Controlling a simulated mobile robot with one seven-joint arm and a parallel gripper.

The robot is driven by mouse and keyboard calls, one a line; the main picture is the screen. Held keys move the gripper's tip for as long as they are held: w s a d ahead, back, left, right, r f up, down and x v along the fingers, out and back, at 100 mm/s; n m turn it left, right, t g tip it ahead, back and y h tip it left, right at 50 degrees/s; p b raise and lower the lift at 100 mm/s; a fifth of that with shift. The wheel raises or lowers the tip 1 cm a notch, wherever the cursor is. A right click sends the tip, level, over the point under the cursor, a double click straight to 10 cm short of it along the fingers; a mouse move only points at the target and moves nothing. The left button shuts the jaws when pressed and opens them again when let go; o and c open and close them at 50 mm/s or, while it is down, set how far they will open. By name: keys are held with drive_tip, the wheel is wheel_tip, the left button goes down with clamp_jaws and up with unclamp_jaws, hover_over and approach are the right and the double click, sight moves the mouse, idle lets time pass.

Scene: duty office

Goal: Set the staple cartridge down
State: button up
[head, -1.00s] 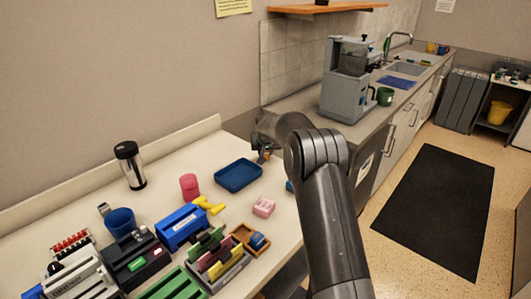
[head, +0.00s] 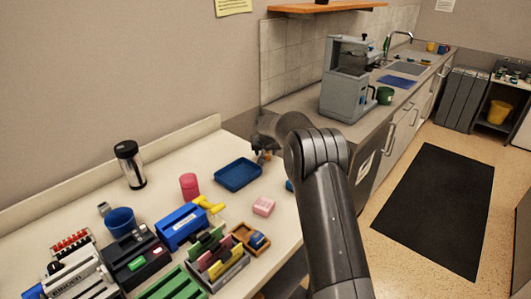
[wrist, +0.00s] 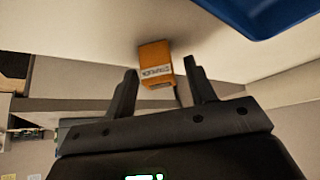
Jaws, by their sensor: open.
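The staple cartridge (wrist: 155,62) is a small orange block with a white printed label. In the wrist view it sits between and just beyond the fingertips of my gripper (wrist: 160,70). The jaws are open, with a finger on either side of the cartridge; whether either touches it is hard to tell. The cartridge appears to be against the pale desk surface. In the head view my gripper (head: 262,152) is at the desk's far right end, beyond the blue tray (head: 238,187), mostly hidden by my arm. I cannot make out the cartridge clearly there.
The tray's blue edge (wrist: 270,18) is close by in the wrist view. A pink block (head: 263,206), pink cup (head: 189,186), blue stapler-like item (head: 182,227) and black-and-silver tumbler (head: 130,165) stand on the desk. The counter with a grey coffee machine (head: 346,85) lies beyond.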

drive_tip(key=s+d+f+v, duration=0.1)
drive_tip(key=s+d+v, duration=0.1)
drive_tip(key=v, duration=1.1)
drive_tip(key=s+d+f+v, duration=0.2)
drive_tip(key=v, duration=1.2)
drive_tip(key=s+d+r, duration=0.1)
drive_tip(key=s+r, duration=0.1)
drive_tip(key=s, duration=0.5)
drive_tip(key=s+d+r, duration=0.2)
drive_tip(key=s, duration=0.5)
drive_tip(key=s+d+f, duration=0.1)
drive_tip(key=s+f, duration=0.2)
drive_tip(key=s, duration=0.9)
drive_tip(key=s+d+f+g, duration=0.1)
drive_tip(key=s+f, duration=0.1)
drive_tip(key=s, duration=1.1)
drive_tip(key=shift+s+d+f, duration=0.25)
drive_tip(key=shift+s+f, duration=0.05)
drive_tip(key=shift+f, duration=0.1)
